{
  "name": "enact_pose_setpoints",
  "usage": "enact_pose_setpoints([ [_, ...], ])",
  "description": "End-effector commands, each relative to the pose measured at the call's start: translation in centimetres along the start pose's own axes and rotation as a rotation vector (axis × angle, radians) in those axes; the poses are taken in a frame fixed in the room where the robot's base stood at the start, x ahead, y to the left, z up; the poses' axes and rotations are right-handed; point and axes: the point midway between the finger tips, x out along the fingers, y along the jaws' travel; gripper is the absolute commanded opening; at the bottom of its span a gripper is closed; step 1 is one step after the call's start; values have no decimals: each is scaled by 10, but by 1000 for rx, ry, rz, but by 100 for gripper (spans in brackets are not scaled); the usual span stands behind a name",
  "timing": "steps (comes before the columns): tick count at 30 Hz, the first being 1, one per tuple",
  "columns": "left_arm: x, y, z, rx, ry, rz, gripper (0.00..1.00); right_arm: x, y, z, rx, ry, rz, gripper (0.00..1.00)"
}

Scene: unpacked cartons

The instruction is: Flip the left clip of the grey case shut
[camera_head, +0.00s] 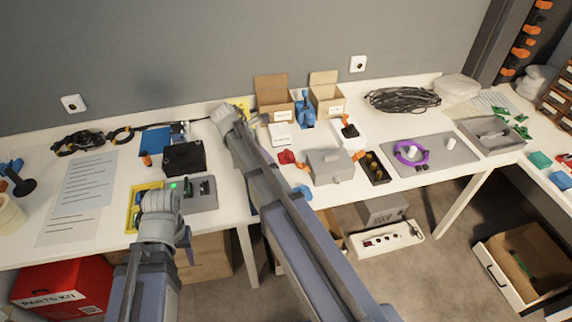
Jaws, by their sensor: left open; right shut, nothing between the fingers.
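The grey case (329,165) appears to be the closed box near the middle of the table, right of my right arm. My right gripper (226,115) is shut and empty toward the back of the table, behind and left of the case. The fingers of both are hard to see.
A grey unit with dark slots (202,193) and a black box (184,158) lie beside my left gripper. A red object (287,157) is left of the case. A black tray (376,168) is to its right. Open cartons (273,95) stand behind.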

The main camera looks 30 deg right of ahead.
Motion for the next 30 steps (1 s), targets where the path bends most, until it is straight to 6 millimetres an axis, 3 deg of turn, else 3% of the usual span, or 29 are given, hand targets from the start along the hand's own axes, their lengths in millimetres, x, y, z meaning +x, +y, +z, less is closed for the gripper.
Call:
enact_pose_setpoints([
  [12,54,5,-3,0,0,0,50,60,-1,-4,2,0,-1,0],
  [23,90,8,-5,1,0,0,50,104,0,-2,2,0,-1,0],
  [25,74,7,-4,1,0,0,50,93,0,10,2,0,-1,0],
  [30,61,6,-4,1,0,0,50,87,0,26,2,1,0,0],
])
